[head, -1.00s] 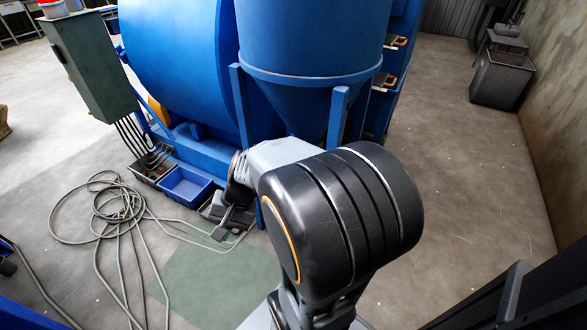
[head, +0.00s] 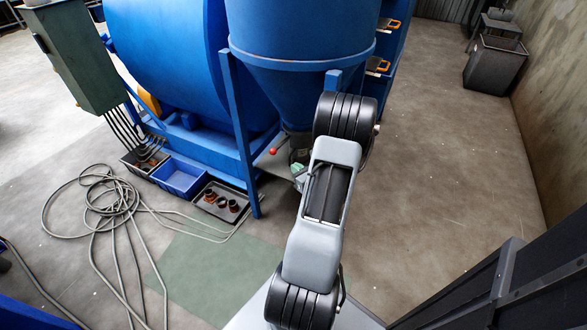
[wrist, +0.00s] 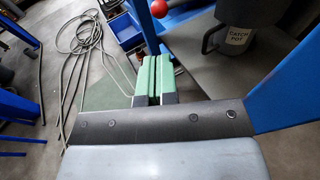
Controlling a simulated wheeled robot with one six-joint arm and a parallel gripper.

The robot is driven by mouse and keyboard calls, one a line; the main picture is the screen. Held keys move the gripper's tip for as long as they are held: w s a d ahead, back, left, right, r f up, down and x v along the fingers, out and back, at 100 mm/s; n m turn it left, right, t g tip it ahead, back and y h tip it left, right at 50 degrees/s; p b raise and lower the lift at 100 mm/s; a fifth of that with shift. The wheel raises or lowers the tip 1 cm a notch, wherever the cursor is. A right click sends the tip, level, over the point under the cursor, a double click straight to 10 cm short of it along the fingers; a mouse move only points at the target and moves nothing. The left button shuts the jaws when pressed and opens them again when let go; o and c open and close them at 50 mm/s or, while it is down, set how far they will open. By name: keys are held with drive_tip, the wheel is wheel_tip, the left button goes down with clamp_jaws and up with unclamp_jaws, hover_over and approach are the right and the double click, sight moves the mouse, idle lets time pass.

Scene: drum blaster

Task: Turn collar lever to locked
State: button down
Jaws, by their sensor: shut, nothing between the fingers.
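The collar lever shows as a red ball knob (head: 273,151) on a short arm under the blue hopper cone. The knob also shows in the wrist view (wrist: 159,8) at the top edge, where its arm is mostly cut off. My gripper (wrist: 153,75) has green finger pads pressed together with nothing between them. In the head view its green tip (head: 297,169) shows just right of and below the knob, partly hidden by my arm. The pads appear apart from the knob. The collar itself is mostly hidden.
A grey pot labelled "CATCH POT" (wrist: 236,42) stands right of the gripper on a grey shelf. Blue hopper legs (head: 240,140) rise close by. A blue bin (head: 180,178), a tray of rusty parts (head: 222,220) and coiled hose (head: 115,200) lie left.

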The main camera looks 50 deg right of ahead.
sight(275, 154)
drive_tip(key=b+x, duration=0.2)
drive_tip(key=x, duration=0.9)
drive_tip(key=shift+w, duration=0.2)
drive_tip(key=shift+a, duration=0.1)
